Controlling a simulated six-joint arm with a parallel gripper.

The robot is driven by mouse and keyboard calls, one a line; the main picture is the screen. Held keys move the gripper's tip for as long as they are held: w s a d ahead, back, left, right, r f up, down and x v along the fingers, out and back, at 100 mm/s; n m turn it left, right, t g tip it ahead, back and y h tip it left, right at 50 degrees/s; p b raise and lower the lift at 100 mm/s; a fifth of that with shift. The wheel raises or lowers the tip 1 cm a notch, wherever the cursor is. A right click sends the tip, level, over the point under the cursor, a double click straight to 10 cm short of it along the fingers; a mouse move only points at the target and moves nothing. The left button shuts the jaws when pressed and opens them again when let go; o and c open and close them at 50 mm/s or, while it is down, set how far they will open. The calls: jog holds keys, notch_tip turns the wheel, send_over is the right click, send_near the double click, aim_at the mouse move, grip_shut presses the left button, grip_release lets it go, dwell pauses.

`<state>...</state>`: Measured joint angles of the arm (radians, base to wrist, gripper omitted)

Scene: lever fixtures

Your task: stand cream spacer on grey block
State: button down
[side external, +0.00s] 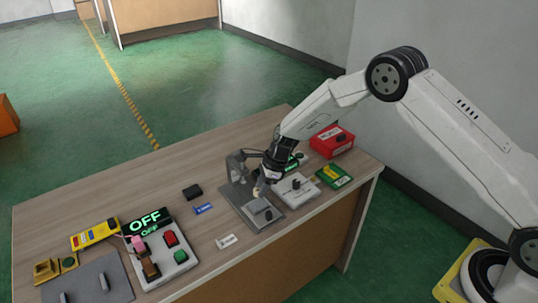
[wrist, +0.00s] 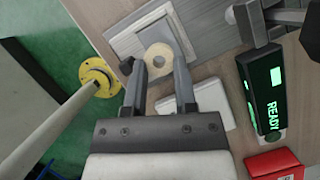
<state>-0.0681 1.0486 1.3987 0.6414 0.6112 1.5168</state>
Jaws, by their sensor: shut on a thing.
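The cream spacer (wrist: 160,57) is a pale ring with a hole, held between the two fingertips of my gripper (wrist: 160,66) in the wrist view. The grey block (wrist: 126,43) is a flat square piece on a grey base plate, just beyond the spacer. In the side view my gripper (side external: 259,187) points down over the plate, with the grey block (side external: 259,205) just below and in front. The spacer is tiny there. I cannot tell whether it touches the block.
A grey upright bracket (side external: 236,167) rises at the plate's back. A white plate with a black knob (side external: 297,187), a READY display (wrist: 266,92) and a red box (side external: 331,141) stand close on the right. An OFF display (side external: 147,222) and button panel (side external: 163,258) are at the left.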

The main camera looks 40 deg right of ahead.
aim_at(258, 205)
jog(key=shift+f, duration=2.1)
dwell(1.2)
grip_release()
dwell(0.5)
jog(key=shift+r, duration=0.15)
jog(key=shift+r, duration=3.4)
